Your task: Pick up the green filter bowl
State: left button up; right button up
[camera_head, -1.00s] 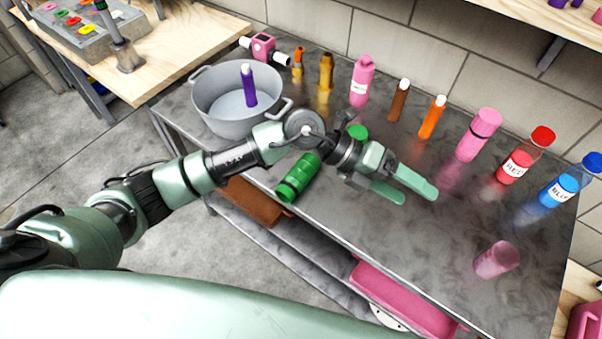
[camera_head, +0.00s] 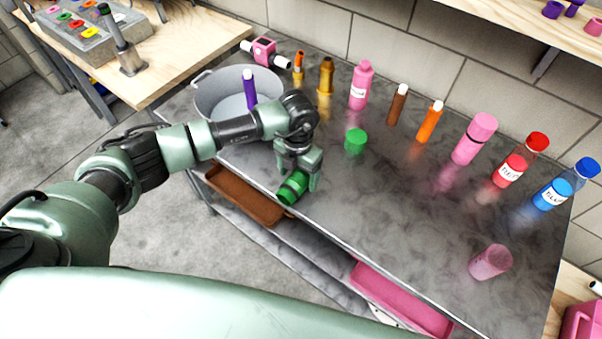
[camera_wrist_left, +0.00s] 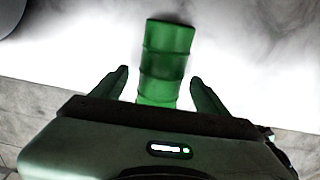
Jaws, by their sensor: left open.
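The green filter bowl (camera_head: 292,188) lies on its side near the front edge of the metal table. My left gripper (camera_head: 297,184) points down over it, and the wrist hides part of the bowl in the head view. In the left wrist view the green filter bowl (camera_wrist_left: 166,62) lies between the two fingers of the left gripper (camera_wrist_left: 160,85). The fingers are open, with a gap to the bowl on each side. A round green cap (camera_head: 355,141) stands apart on the table, to the right of the gripper. My right gripper is not in view.
A grey pot (camera_head: 213,92) with a purple filter (camera_head: 249,90) in it stands behind my left arm. Pink, brown, orange, red and blue bottles and filters line the table's back. A clear pink cup (camera_head: 490,262) stands at the right. The table's middle is clear.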

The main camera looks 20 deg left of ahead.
pick_arm(q)
jog(key=shift+f, duration=0.7)
jog(key=c, duration=1.5)
jog(key=shift+r, duration=0.1)
jog(key=shift+r, duration=0.1)
